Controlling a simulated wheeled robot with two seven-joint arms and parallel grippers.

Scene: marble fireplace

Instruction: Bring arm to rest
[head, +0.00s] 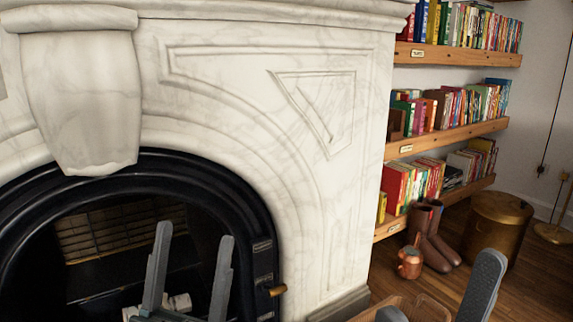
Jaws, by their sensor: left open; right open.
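My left gripper (195,234) is at the bottom left of the head view, in front of the dark opening of the fireplace (265,150). Its two grey fingers point up and stand apart with nothing between them. My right gripper (440,284) is at the bottom right, partly cut off by the lower edge. Its fingers are spread wide, one tall at the right and one just showing at the bottom. Most of both arms is out of view.
The white marble surround has a black arched metal frame with a brass knob (277,291). Shelves of books (450,55) are at the right. On the wooden floor stand a copper jug (409,263), brown boots (431,240) and a brass bin (497,225).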

